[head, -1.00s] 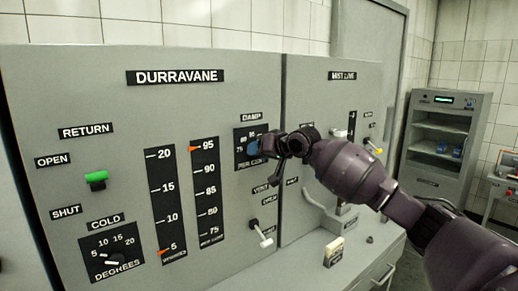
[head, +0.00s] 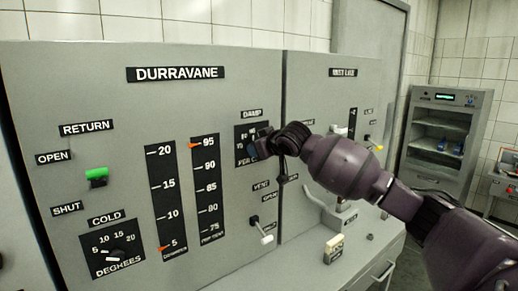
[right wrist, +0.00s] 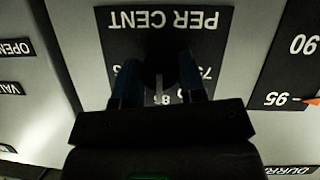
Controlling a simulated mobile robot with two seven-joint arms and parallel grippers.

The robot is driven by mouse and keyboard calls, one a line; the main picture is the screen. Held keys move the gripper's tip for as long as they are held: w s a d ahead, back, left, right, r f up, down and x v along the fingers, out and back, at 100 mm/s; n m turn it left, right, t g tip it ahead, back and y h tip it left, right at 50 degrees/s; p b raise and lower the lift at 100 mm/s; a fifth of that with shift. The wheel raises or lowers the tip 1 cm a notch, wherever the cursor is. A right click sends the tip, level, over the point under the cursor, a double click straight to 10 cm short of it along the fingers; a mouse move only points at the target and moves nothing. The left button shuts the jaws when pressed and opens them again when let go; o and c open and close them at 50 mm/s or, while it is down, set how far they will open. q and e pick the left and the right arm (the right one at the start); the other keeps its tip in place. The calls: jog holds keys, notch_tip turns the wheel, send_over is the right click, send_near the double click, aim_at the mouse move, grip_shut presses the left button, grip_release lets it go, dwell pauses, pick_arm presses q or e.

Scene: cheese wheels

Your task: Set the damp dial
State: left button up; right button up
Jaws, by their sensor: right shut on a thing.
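The damp dial has a black square plate (head: 242,134) under the "DAMP" label (head: 251,113) on the grey Durravane panel. In the right wrist view its plate (right wrist: 120,45) appears upside down, with "PER CENT" and numbers near 75 and 85. My right gripper (head: 254,150) is at the dial, hiding much of it in the head view. In the right wrist view its two blue fingers (right wrist: 160,80) are shut on the dark round knob (right wrist: 158,68), one on each side. A pale pointer line shows between the fingers, near the 85. My left gripper is not in view.
A vent lever with a white handle (head: 266,238) sticks out below the dial. The cold dial (head: 115,257), the green-topped return switch (head: 96,177) and two vertical gauges are to the left. The mist panel (head: 318,100) with its levers stands to the right, behind my arm.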

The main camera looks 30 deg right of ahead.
dwell(0.4)
jog(key=o, duration=0.9)
jog(key=shift+s, duration=0.1)
jog(key=b+v, duration=0.2)
jog(key=v, duration=0.8)
jog(key=shift+s+r, duration=0.2)
jog(key=shift+s, duration=0.1)
